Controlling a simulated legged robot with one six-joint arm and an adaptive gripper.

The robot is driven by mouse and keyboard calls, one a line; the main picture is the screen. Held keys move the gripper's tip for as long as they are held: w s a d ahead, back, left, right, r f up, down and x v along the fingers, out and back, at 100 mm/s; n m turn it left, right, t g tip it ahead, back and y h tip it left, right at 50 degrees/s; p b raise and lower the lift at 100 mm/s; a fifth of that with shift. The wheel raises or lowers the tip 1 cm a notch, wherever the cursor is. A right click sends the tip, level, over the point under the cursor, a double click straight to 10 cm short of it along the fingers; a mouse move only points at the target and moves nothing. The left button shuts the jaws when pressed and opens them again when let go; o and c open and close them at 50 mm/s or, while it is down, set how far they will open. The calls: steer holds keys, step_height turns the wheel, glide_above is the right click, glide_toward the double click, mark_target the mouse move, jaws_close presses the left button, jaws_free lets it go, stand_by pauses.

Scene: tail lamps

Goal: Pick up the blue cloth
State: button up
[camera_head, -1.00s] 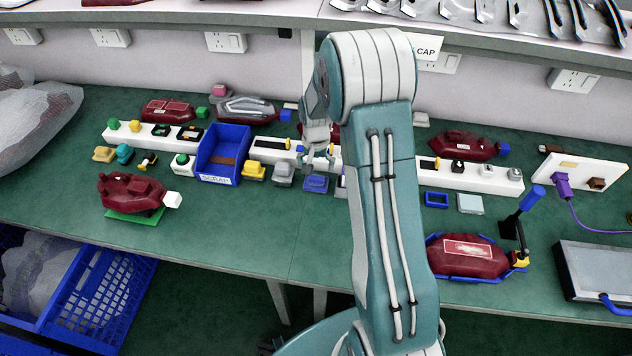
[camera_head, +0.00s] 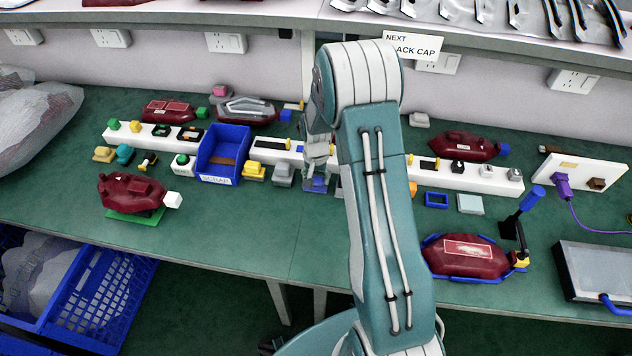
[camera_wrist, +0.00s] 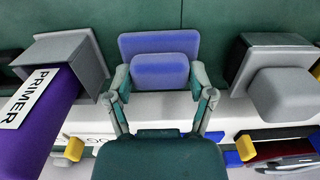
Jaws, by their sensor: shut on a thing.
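The blue cloth (camera_head: 317,187) is a small blue pad with a raised block, on the green bench in front of the white rail. In the wrist view the blue cloth (camera_wrist: 159,45) lies between my fingers, its raised part nearest them. My gripper (camera_head: 317,168) is down at the cloth, and in the wrist view my gripper (camera_wrist: 160,77) is shut on its sides. I cannot tell whether the cloth is clear of the bench. In the head view my gripper partly hides it.
In the wrist view a purple PRIMER bottle (camera_wrist: 42,112) and its grey block (camera_wrist: 85,58) stand close on the left. A grey pad (camera_wrist: 285,94) is close on the right. The white rail (camera_head: 460,178) runs behind; a blue SCRAP bin (camera_head: 222,157) stands left.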

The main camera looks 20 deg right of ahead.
mark_target(316, 177)
steer(key=shift+f, duration=0.1)
step_height(316, 177, up, 10)
steer(key=shift+r, duration=0.1)
stand_by(0.3)
